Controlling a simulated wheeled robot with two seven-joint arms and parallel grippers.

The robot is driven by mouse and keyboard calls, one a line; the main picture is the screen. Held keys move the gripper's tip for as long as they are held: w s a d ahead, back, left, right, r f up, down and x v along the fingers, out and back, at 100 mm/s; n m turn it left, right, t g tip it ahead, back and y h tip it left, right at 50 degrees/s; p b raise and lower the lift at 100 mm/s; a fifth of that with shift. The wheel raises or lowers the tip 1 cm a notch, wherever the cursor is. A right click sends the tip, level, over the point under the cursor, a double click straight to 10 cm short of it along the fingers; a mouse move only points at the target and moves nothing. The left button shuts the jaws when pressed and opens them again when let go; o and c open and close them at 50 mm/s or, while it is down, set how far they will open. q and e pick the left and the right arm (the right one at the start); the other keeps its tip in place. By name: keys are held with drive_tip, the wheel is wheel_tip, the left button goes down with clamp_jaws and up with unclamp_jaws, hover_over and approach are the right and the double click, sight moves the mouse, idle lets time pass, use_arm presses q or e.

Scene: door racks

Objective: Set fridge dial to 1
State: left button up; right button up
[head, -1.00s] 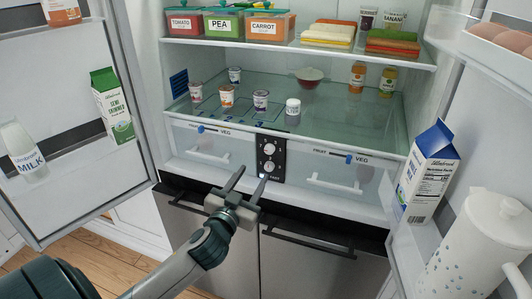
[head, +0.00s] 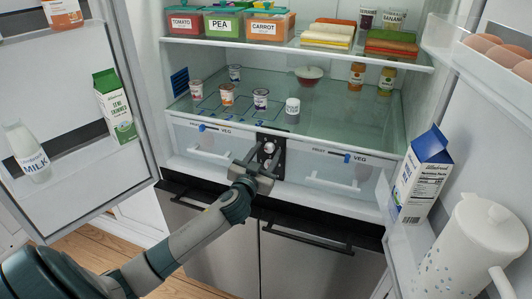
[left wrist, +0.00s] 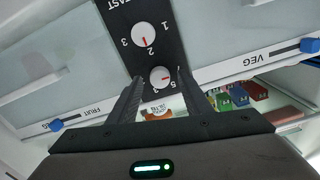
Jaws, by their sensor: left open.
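The black control panel (head: 262,141) sits between the two drawers and carries two white dials. In the left wrist view the panel (left wrist: 118,12) appears upside down. One dial (left wrist: 145,36), near the numbers 1, 2 and 3, has its red mark close to 2. The other dial (left wrist: 160,75), with a 5 beside it, has its red mark toward the right of the picture. My left gripper (head: 270,146) is open, with its fingers either side of this upper dial; I cannot tell whether they touch it. My right gripper is out of view.
White drawers with handles (head: 210,150) (head: 333,182) flank the panel. Yoghurt pots (head: 261,99) and jars stand on the glass shelf above. Open doors hold milk cartons (head: 115,105) (head: 420,177) and a white jug (head: 470,250).

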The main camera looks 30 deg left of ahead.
use_arm(q)
drive_tip(key=shift+c, duration=0.4)
drive_tip(key=c, duration=1)
